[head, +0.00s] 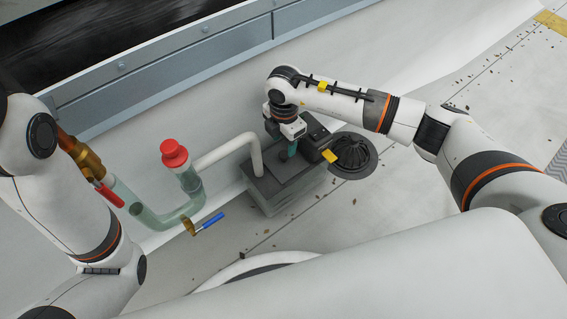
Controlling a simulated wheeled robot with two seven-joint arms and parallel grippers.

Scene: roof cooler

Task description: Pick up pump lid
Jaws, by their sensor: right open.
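The pump is a dark grey box (285,200) on the pale floor, in the middle of the head view. Its lid (284,174) looks like the dark, flat top piece and lies on the box. My right gripper (292,152) points down over the back of the lid. It is open, with a small teal piece showing beside the fingers. I cannot tell whether the fingers touch the lid. The gripper and wrist hide part of the lid's back edge. Only my left arm's links show at the left; its gripper is out of view.
A white pipe (222,151) enters the pump from the left. Pale green piping with a red cap (173,153), a red-handled valve (108,194) and a blue-handled valve (211,221) stands further left. A round black drain grate (353,153) lies right of the pump. A metal wall (190,80) runs behind.

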